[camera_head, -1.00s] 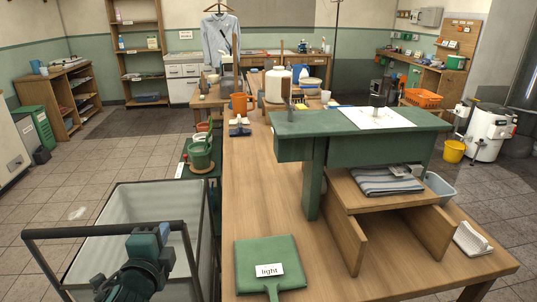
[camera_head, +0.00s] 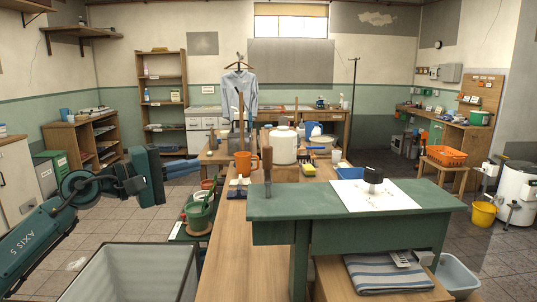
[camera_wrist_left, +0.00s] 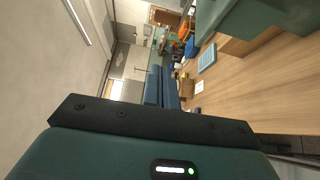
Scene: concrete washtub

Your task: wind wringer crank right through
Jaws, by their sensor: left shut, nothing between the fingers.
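I cannot pick out a wringer crank for certain. My left gripper (camera_head: 190,166) is raised at the left, left of the table and clear of the stand. Its blue fingers are shut and empty; they also show in the left wrist view (camera_wrist_left: 161,88). My right gripper is out of view.
A grey open tub (camera_head: 135,272) stands below my left arm. Striped cloth (camera_head: 388,275) lies under the stand. Floor at the left is open.

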